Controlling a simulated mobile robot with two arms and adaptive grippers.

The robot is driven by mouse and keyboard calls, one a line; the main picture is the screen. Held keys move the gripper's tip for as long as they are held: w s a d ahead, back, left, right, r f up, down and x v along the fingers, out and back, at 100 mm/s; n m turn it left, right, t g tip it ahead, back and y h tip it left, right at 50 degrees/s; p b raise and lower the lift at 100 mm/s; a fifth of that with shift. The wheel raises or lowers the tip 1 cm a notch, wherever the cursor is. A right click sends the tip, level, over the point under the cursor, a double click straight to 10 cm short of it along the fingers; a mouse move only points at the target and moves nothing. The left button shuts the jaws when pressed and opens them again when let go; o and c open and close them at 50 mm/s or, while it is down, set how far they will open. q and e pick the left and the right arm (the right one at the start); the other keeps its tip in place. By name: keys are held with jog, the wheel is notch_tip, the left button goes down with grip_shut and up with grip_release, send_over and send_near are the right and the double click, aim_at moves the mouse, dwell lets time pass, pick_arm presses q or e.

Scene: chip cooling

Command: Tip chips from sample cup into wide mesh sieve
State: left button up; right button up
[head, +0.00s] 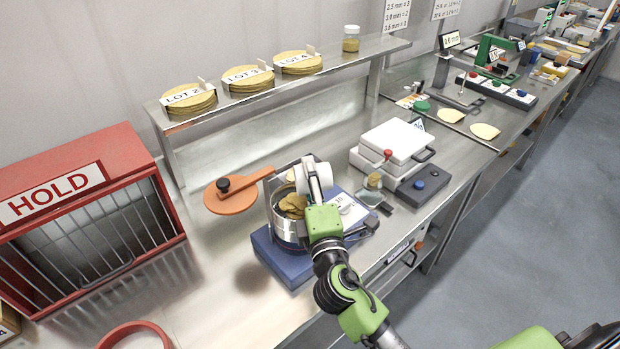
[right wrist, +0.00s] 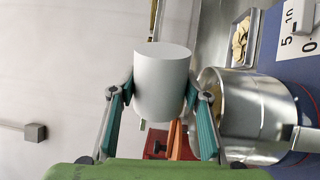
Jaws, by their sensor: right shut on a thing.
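A white cup (head: 322,172) is in my right gripper (head: 314,186) over the back rim of a round steel vessel (head: 289,232). The cup lies tipped over on its side. In the right wrist view the cup (right wrist: 162,85) sits between both fingers, its smooth flat end showing and its mouth hidden. Golden chips (head: 293,206) lie inside the steel vessel, which also shows in the right wrist view (right wrist: 245,110). I cannot make out mesh in it. My left gripper is out of view.
The vessel stands on a blue base (head: 282,262). An orange round paddle (head: 229,200) is left of it, and a red HOLD cabinet (head: 85,215) farther left. A white boxy device (head: 392,142) and a small glass with chips (head: 371,188) stand to the right.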

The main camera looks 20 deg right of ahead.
jog(key=shift+r, duration=0.1)
notch_tip(320, 180, up, 5)
jog(key=p, duration=0.4)
jog(key=shift+p, duration=0.4)
jog(key=shift+s, duration=0.1)
